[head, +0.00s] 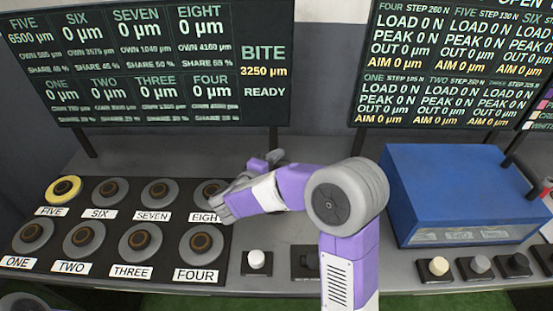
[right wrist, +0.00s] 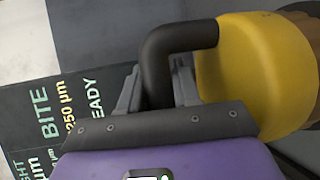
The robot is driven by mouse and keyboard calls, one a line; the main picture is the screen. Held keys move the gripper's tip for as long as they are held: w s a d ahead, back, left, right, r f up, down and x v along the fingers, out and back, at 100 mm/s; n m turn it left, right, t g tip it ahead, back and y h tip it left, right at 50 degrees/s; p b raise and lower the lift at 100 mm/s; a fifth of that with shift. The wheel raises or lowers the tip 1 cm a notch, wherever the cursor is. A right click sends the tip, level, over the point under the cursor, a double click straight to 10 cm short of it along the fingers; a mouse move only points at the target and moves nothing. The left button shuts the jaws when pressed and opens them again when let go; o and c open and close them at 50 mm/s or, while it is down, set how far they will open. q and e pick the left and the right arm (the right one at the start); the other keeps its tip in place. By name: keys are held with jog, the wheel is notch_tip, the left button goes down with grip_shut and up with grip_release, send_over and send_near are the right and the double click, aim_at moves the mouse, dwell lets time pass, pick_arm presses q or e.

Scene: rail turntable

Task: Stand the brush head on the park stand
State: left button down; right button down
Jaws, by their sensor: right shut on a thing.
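My right gripper (right wrist: 160,88) is shut on the black bent handle of the brush head (right wrist: 240,68). The brush head has a rounded yellow body, with a brown part at the right edge of the right wrist view. In the head view my right arm reaches left over the bench near station EIGHT. Its forearm hides most of the gripper, and I cannot make out the brush head there. I cannot clearly identify the park stand; a dark block (head: 303,262) is partly covered by my arm. My left gripper is not in view.
Stations with round grey pads (head: 84,240) fill the left of the bench; FIVE (head: 63,190) has a yellow ring. A blue box (head: 440,180) stands at right. A white button (head: 256,259) and several knobs line the front. Screens (head: 160,60) stand behind.

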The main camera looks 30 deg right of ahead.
jog(key=c, duration=0.8)
grip_release()
jog(key=shift+f, duration=0.1)
jog(key=shift+r, duration=0.2)
jog(key=p+v, duration=0.1)
jog(key=v, duration=1.1)
